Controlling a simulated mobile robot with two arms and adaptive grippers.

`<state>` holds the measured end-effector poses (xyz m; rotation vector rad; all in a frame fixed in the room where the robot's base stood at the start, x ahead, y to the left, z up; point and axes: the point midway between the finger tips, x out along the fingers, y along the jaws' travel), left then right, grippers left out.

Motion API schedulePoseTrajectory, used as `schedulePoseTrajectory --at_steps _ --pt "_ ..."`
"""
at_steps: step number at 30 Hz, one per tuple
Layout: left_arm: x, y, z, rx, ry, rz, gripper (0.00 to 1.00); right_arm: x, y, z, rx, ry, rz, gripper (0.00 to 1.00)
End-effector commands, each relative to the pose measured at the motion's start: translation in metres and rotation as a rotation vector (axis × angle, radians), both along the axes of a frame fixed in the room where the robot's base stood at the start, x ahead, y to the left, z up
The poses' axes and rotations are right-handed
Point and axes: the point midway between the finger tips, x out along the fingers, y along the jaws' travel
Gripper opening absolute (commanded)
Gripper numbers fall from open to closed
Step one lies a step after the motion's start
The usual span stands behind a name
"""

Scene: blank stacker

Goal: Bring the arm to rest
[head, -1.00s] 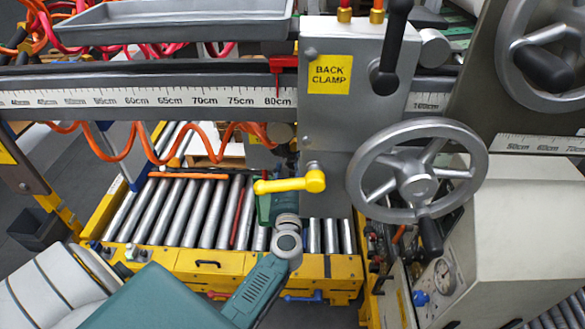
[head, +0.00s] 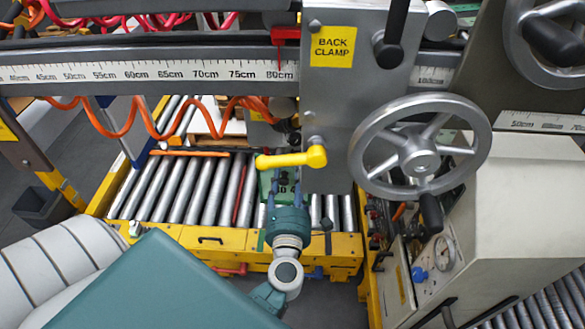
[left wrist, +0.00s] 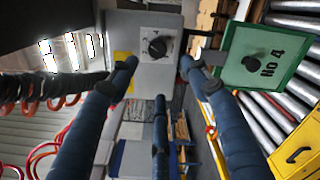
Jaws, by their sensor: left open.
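My left arm comes up from the bottom of the head view, with a teal and grey wrist. Its left gripper (head: 285,180) points away from me, just below the yellow lever (head: 292,158) in the picture. In the left wrist view the blue ribbed fingers of the gripper (left wrist: 160,70) are spread apart, with nothing between them. A grey box with a black knob (left wrist: 157,46) is seen beyond the fingers. My right gripper is not in view.
The grey back clamp (head: 350,120) and a large handwheel (head: 420,152) stand close to the right. A scale rail (head: 140,76) spans the top, with an orange coiled hose (head: 165,150) below it. The yellow-framed roller conveyor (head: 195,190) lies under the gripper.

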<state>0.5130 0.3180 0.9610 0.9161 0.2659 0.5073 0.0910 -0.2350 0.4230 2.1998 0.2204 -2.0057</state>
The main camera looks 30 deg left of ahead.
Motion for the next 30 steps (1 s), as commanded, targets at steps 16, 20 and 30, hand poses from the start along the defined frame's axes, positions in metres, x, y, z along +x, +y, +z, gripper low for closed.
schedulePoseTrajectory --at_steps 16,20,30 --pt "0.0 -0.001 -0.002 0.006 0.005 -0.003 0.48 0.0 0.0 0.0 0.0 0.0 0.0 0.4" --pt "0.005 -0.017 -0.028 0.108 0.086 -0.066 0.48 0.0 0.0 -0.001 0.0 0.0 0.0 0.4" --pt "-0.026 -0.122 -0.237 0.799 0.606 -0.597 0.48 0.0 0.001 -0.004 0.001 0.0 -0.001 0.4"
